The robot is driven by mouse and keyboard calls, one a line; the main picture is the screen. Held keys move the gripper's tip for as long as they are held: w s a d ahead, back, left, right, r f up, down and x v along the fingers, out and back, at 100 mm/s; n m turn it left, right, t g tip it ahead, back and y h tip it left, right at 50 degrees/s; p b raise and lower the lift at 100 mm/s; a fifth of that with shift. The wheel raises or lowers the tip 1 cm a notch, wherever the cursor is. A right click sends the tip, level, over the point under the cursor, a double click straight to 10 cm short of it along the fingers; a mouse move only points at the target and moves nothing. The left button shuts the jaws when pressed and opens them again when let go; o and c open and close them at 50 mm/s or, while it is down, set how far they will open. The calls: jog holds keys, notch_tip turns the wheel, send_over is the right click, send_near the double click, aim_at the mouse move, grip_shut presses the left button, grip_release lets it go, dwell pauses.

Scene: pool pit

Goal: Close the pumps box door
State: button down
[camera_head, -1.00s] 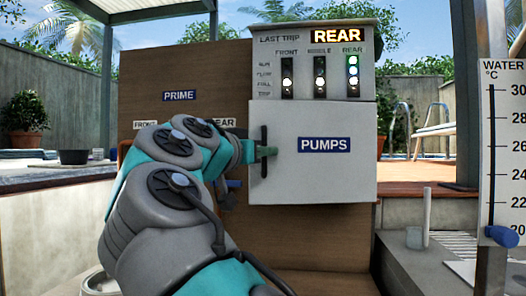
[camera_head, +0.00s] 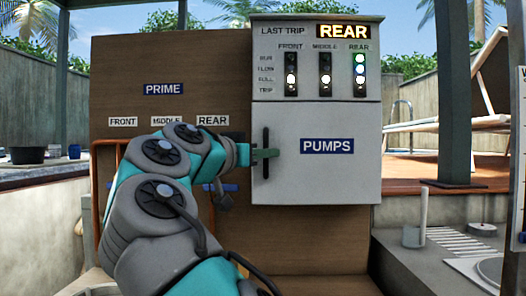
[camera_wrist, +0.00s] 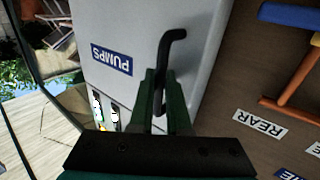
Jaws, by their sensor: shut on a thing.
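The pumps box (camera_head: 316,35) is a pale grey box on a brown panel. Its door (camera_head: 325,180) bears the PUMPS label and looks flush with the box front, with a thin seam along its top; I cannot tell whether it is fully latched. A black vertical handle (camera_head: 265,165) is near the door's left edge. My gripper (camera_head: 266,153) has its green fingers shut on this handle. In the wrist view, the fingers of my gripper (camera_wrist: 161,90) pinch the black handle (camera_wrist: 174,36) from both sides, in front of the door (camera_wrist: 95,25).
The brown panel (camera_head: 120,70) left of the box carries PRIME, FRONT, MIDDLE and REAR labels. A grey ledge with a post (camera_head: 422,215) is at the right.

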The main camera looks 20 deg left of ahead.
jog(key=shift+a+r, duration=0.1)
jog(key=shift+r, duration=0.25)
jog(key=c, duration=1.2)
grip_release()
jog(key=shift+o, duration=0.2)
jog(key=v, duration=0.7)
jog(key=shift+s+f+b, duration=0.25)
jog(key=shift+s+b, duration=0.05)
jog(key=shift+s, duration=0.1)
